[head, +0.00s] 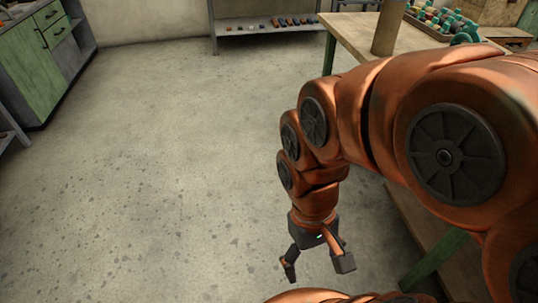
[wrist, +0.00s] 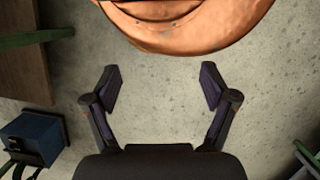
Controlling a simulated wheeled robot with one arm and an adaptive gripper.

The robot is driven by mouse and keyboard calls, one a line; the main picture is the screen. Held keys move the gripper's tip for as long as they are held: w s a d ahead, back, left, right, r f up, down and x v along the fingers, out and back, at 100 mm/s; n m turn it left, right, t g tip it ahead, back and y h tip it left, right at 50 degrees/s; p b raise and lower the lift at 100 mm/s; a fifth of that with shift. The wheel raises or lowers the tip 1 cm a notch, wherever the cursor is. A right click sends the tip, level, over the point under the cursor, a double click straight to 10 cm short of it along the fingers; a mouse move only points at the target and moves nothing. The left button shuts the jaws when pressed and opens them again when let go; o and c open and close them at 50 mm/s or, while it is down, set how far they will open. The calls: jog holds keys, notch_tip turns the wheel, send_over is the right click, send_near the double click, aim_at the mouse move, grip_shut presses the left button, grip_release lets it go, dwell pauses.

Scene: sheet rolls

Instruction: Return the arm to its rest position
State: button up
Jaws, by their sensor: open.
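My orange arm comes in from the right in the head view and bends downward. My gripper (head: 318,264) hangs at its end above the bare concrete floor, left of the wooden table. It also shows in the wrist view (wrist: 160,88) with its two dark fingers spread apart and nothing between them. A rounded orange part of my own body fills the top of the wrist view.
A wooden table (head: 358,34) with green legs stands at the right, bearing a brown roll (head: 388,27) and a tray of small items (head: 450,22). A green cabinet (head: 35,62) stands at the left. A low shelf (head: 268,29) lines the back wall. The floor (head: 160,150) between is clear.

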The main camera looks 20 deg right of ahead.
notch_tip(320, 180, up, 17)
jog(key=w+t+p, duration=0.1)
jog(key=p, duration=1.4)
jog(key=shift+f, duration=0.15)
jog(key=shift+w+r+p, duration=0.15)
jog(key=shift+r+p, duration=0.1)
jog(key=shift+p, duration=0.15)
jog(key=shift+c, duration=1.2)
jog(key=shift+f, duration=0.1)
jog(key=shift+c, duration=0.2)
